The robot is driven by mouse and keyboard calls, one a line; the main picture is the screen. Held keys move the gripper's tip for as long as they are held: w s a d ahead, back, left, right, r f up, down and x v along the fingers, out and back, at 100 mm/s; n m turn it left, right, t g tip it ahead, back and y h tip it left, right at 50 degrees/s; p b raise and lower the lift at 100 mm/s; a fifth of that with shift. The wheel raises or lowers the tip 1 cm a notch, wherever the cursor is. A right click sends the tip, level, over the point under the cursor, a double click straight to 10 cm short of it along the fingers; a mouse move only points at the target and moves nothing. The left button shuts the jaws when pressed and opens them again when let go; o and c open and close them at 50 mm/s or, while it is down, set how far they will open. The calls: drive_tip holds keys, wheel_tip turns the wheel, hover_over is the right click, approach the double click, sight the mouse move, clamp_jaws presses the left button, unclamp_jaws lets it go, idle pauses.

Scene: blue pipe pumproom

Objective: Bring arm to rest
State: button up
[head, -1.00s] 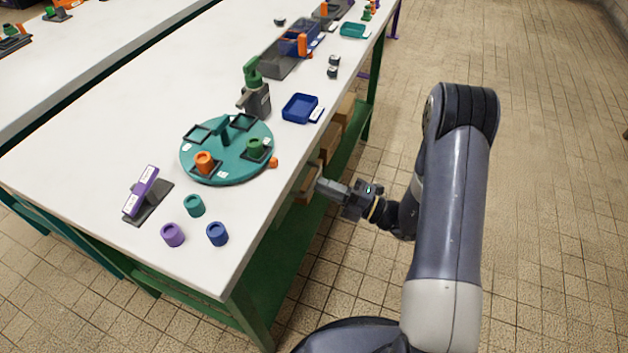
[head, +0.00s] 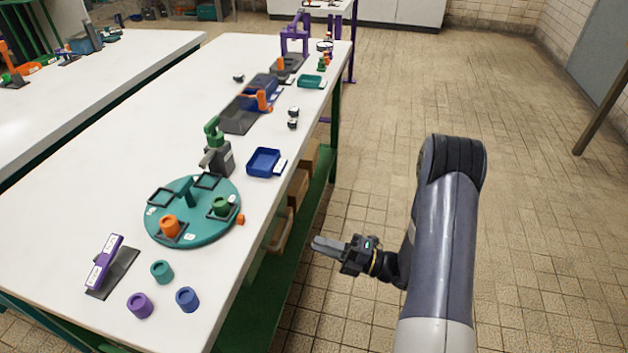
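My gripper (head: 328,246) is at the end of my folded arm, to the right of the white table (head: 115,150) and clear of its edge. It points left toward the table side. The fingers look close together, but at this angle I cannot tell whether a gap is between them. I see nothing held in it.
A teal turntable (head: 193,232) carries orange and green cylinders. Teal (head: 162,271), purple (head: 140,305) and blue (head: 187,299) cylinders stand near the front corner. A blue tray (head: 264,162) sits by the table's right edge. Tiled floor on the right is free.

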sight(284, 232)
drive_tip(key=b+x, duration=0.1)
drive_tip(key=x, duration=0.9)
drive_tip(key=shift+s+d+r, duration=0.1)
drive_tip(key=shift+s+d, duration=0.05)
drive_tip(key=shift+d, duration=0.15)
